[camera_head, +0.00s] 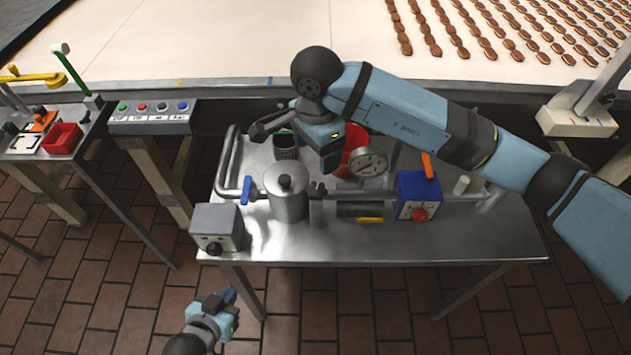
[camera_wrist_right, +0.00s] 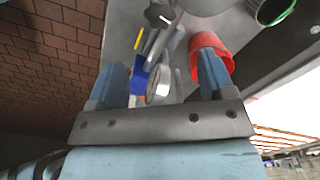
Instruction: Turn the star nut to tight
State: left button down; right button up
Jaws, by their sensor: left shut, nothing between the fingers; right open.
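A small dark knob, which looks like the star nut (camera_head: 318,190), sits on the pipe just right of the steel canister (camera_head: 287,205). In the right wrist view the dark lobed star nut (camera_wrist_right: 158,14) shows at the top edge. Its tightness cannot be told. My right gripper (camera_head: 295,151) is open and empty above the back of the steel table, behind and above the nut. Its spread fingers (camera_wrist_right: 162,75) also show in the wrist view, with the nut beyond them. My left gripper (camera_head: 222,304) is shut and empty, low in front of the table.
On the steel table (camera_head: 400,245) stand a grey box (camera_head: 216,228), a blue box with a red knob (camera_head: 418,195), a pressure gauge (camera_head: 369,162), a red container (camera_head: 355,138) and a dark cup (camera_head: 286,146). A pipe runs across.

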aim_at(317, 189)
notch_tip(317, 189, down, 12)
jog(key=shift+r+p, duration=0.25)
jog(key=shift+p, duration=0.5)
jog(key=shift+c, duration=0.3)
jog(key=c, duration=0.9)
jog(key=shift+o, duration=0.2)
